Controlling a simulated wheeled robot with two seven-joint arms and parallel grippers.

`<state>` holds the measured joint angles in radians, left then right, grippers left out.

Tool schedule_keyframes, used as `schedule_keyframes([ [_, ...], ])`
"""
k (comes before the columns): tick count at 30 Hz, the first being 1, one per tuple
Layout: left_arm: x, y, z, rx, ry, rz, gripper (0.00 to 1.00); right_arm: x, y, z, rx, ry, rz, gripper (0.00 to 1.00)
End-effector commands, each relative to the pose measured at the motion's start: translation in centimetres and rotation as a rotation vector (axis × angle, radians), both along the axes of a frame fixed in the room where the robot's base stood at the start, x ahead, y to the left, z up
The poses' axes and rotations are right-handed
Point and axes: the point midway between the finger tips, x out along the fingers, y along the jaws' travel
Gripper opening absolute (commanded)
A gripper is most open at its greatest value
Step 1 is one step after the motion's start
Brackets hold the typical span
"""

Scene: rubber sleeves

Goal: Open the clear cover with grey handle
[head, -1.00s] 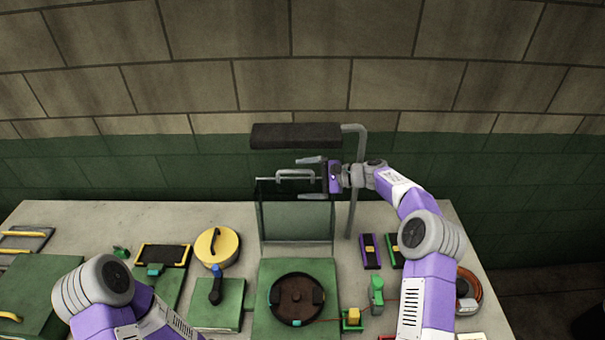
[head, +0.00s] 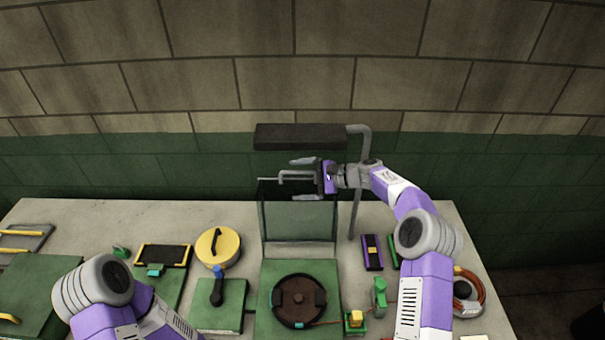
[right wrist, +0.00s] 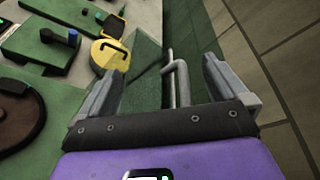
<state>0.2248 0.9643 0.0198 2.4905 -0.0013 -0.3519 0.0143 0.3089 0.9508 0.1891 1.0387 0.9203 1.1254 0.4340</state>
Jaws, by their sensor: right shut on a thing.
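The clear cover (head: 298,222) stands upright behind the green base (head: 262,318) that carries a dark round disc (head: 298,300). Its grey handle (head: 288,173) is at the cover's top edge, and it also shows in the right wrist view (right wrist: 183,84). My right gripper (head: 304,178) is at the handle's right part, one finger above and one below it. In the right wrist view my right gripper (right wrist: 168,80) has the handle between its widely spaced fingers; contact is hard to see. My left arm shows at the lower left, its gripper out of view.
A dark bar (head: 300,136) on a grey post (head: 357,200) hangs just above the cover and my right gripper. A yellow round lid (head: 207,251), a green block (head: 208,318) and a purple-black block (head: 371,253) are nearby. The wall is behind.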

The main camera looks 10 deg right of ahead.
Motion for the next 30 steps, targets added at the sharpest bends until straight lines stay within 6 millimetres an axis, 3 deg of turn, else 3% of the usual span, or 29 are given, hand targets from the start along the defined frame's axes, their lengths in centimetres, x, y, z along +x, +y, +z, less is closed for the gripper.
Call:
schedule_keyframes([
  [2,0.0,0.0,0.0,0.000,0.000,0.000,0.43,0.8,-0.3,0.2,-0.007,-0.022,-0.031,0.76],
  [18,0.0,0.0,0.2,0.000,0.000,0.000,0.43,-1.0,-5.0,1.0,-0.016,-0.019,-0.053,0.71],
  [30,0.0,0.0,0.5,0.000,0.000,0.000,0.43,-2.2,-7.1,1.9,-0.015,-0.018,-0.049,0.69],
])
